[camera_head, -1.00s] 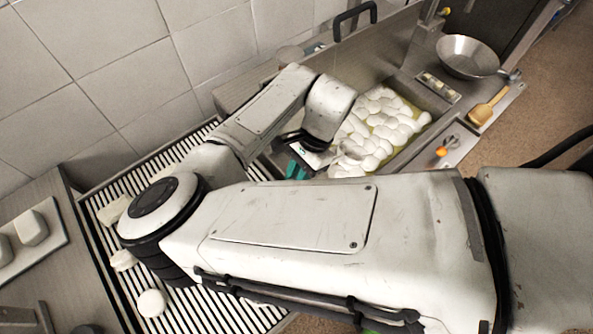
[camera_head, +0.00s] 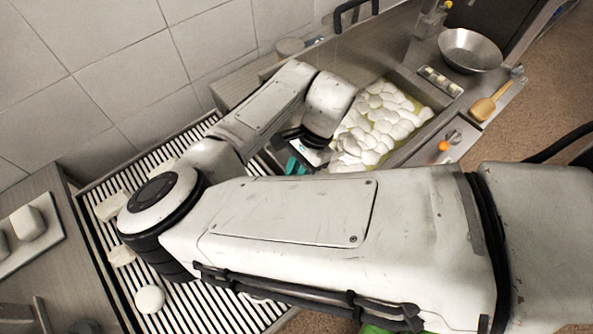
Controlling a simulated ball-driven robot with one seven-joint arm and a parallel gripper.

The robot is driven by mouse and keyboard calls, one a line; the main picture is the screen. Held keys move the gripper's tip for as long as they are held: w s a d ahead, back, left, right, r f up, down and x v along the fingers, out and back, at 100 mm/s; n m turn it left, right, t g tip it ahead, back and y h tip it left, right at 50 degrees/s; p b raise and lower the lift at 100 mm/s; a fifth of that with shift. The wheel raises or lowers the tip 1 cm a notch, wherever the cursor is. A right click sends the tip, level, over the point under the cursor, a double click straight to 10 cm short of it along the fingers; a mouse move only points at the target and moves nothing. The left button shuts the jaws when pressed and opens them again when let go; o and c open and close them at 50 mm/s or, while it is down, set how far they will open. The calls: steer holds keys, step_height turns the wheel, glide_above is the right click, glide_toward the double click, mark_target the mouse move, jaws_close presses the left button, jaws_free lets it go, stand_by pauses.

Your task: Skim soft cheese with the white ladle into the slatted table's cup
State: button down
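Several white lumps of soft cheese (camera_head: 387,115) float in yellowish liquid in a metal vat (camera_head: 424,92), right of centre. My arm crosses the middle of the picture, and its wrist is at the vat's near left edge. My gripper (camera_head: 299,163) shows only in part, with teal pieces below the wrist; its fingertips and anything between them are hidden. I cannot make out the white ladle. The slatted table (camera_head: 190,303) is at the left, largely behind my arm, with white round pieces (camera_head: 150,299) on it. I cannot tell which of these is a cup.
A metal bowl (camera_head: 470,51) stands at the upper right, beside a wooden scoop (camera_head: 489,103). An orange knob (camera_head: 444,146) is on the vat's front panel. A black handle (camera_head: 352,14) rises behind the vat. A tray with white blocks (camera_head: 27,228) lies far left. A tiled wall is behind.

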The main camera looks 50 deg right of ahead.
step_height(320, 180, up, 3)
steer(key=p, duration=0.2)
steer(key=shift+p, duration=0.35)
step_height(320, 180, up, 12)
steer(key=h, duration=0.2)
steer(key=shift+r, duration=0.15)
stand_by(1.0)
